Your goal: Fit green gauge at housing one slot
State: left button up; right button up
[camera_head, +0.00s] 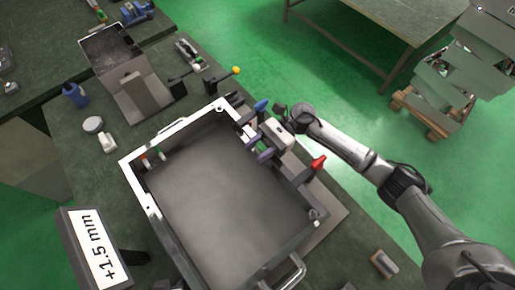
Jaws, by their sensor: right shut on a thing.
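The housing is a large open grey metal box (152,200) with pale rims, standing on the dark bench. My right gripper (268,138) reaches in from the right and is shut at the housing's upper right wall. What it holds is mostly hidden by the gripper and too small to identify. A blue-tipped part (261,105) and a red-handled part (318,163) stand on that wall, on either side of the gripper. I cannot tell which is the green gauge. My left gripper is out of view.
A yellow-knobbed lever (236,71), a grey angled stand (143,97), a blue cup (75,94) and small white parts (93,125) lie beyond the housing. A small block (384,264) sits at the lower right.

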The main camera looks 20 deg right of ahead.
pick_arm(q)
jog(key=shift+f+b, duration=0.3)
jog(key=shift+b, duration=0.1)
pick_arm(e)
jog(key=shift+f, duration=0.45)
jog(key=o, duration=1)
jog(key=shift+d+f, duration=0.1)
jog(key=shift+f, duration=0.05)
